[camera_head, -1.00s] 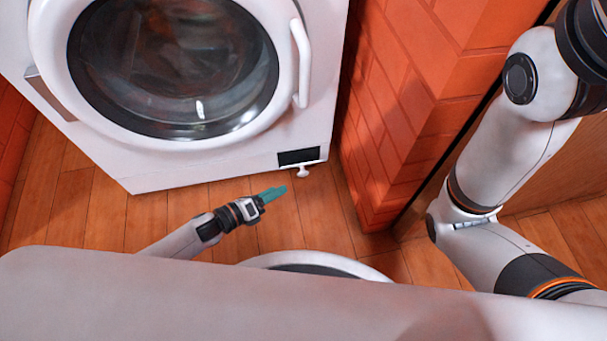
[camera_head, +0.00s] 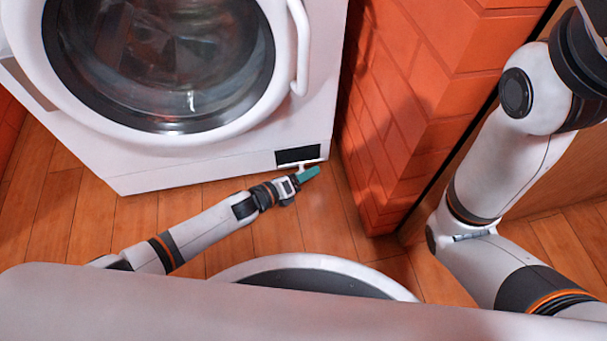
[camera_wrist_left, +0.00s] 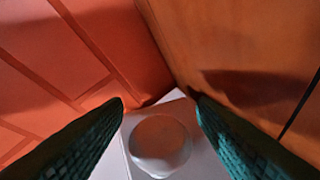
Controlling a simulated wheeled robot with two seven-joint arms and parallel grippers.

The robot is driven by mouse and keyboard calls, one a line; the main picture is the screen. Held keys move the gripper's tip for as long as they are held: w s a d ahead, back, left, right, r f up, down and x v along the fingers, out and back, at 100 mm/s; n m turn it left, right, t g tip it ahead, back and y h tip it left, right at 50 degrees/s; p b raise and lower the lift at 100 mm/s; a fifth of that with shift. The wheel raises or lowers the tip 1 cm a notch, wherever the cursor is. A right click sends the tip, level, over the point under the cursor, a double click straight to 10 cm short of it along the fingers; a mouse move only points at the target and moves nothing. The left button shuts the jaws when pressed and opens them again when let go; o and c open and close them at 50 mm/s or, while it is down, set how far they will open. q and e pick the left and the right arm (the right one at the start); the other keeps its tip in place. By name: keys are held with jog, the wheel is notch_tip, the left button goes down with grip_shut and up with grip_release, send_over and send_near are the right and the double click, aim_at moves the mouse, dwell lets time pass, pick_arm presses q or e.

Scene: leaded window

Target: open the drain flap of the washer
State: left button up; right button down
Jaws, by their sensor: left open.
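The white washer (camera_head: 200,165) stands at the back of the head view. Its drain flap (camera_head: 298,155) shows as a dark rectangle low at the right of its front. A small white knob sticks out below the flap; my left gripper (camera_head: 311,173) partly covers it in the head view. In the left wrist view the round pale knob (camera_wrist_left: 160,143) lies between the two teal fingers of the open left gripper (camera_wrist_left: 160,104). The fingers stand apart on both sides of it; I cannot tell whether either touches. My right gripper is out of view.
An orange brick wall (camera_head: 405,110) rises close to the right of the washer and the left gripper. The round door handle side (camera_head: 302,45) is above the flap. Bare wooden floor (camera_head: 200,205) lies in front of the washer.

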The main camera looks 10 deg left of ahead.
pick_arm(q)
grip_shut()
jog(key=shift+s+d+f+b, duration=0.15)
jog(key=shift+f+b, duration=0.25)
jog(key=shift+b, duration=0.2)
jog(key=shift+s+m+t+b, duration=0.1)
jog(key=shift+m+t+b, duration=0.25)
jog(key=shift+m+t, duration=0.15)
grip_release()
